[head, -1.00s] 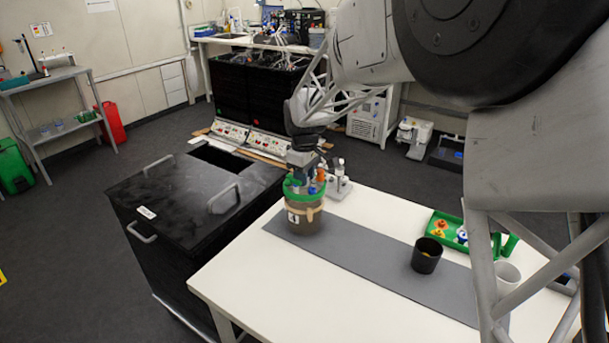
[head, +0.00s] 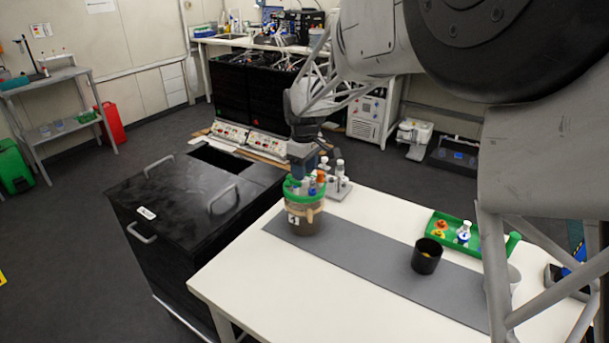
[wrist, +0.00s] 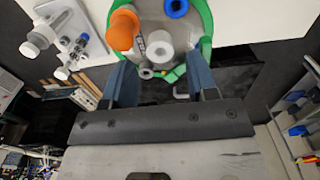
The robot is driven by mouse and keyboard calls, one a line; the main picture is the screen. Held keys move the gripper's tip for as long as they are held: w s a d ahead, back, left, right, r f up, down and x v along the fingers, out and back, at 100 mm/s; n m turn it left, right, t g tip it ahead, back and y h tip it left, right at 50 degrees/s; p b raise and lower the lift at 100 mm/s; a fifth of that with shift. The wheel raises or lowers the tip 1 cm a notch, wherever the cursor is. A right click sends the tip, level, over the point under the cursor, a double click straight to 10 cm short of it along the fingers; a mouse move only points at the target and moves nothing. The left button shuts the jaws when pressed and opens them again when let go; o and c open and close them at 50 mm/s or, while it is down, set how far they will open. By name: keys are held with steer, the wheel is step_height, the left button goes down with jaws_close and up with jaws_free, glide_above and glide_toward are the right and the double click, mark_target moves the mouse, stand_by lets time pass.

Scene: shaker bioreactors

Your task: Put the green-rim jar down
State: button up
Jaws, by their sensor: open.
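The green-rim jar (head: 304,215) stands upright on the far left end of the grey mat (head: 375,265) on the white table. It has a brownish body, a tan band and a numbered label, and orange, blue and white fittings on its lid. My gripper (head: 302,170) is just above and behind the jar's lid. In the wrist view my gripper's two blue fingers (wrist: 161,85) are apart, with the green rim (wrist: 208,40) and the fittings just beyond their tips. Nothing is held between the fingers.
A black cup (head: 426,257) stands on the mat to the right. A green tray (head: 447,226) with small items lies behind it. A small rack with white-capped bottles (head: 340,180) stands behind the jar. The black cabinet (head: 185,205) adjoins on the left. The front of the table is bare.

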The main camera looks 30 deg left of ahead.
step_height(320, 180, up, 9)
steer(key=shift+r, duration=0.15)
stand_by(0.4)
steer(key=shift+d, duration=0.1)
stand_by(0.7)
steer(key=s+d+r+m, duration=0.2)
steer(key=d+m, duration=0.1)
steer(key=d, duration=0.9)
steer(key=s+d+r+m+t, duration=0.1)
steer(key=d+r+m, duration=0.15)
steer(key=d, duration=1.05)
steer(key=s+d+r+m, duration=0.2)
steer(key=d+m, duration=0.1)
steer(key=d, duration=0.9)
steer(key=s+d+f+m, duration=0.2)
steer(key=s+d+m, duration=0.1)
steer(key=s+d, duration=0.5)
steer(key=s+d+f+m+t, duration=0.1)
steer(key=s+d+f+m, duration=0.2)
steer(key=s+d, duration=0.5)
steer(key=s+d+f+m, duration=0.3)
steer(key=s+d, duration=0.5)
steer(key=shift+f+m+t, duration=0.25)
steer(key=shift+m+t, duration=0.05)
steer(key=shift+m, duration=0.05)
steer(key=shift+d, duration=0.1)
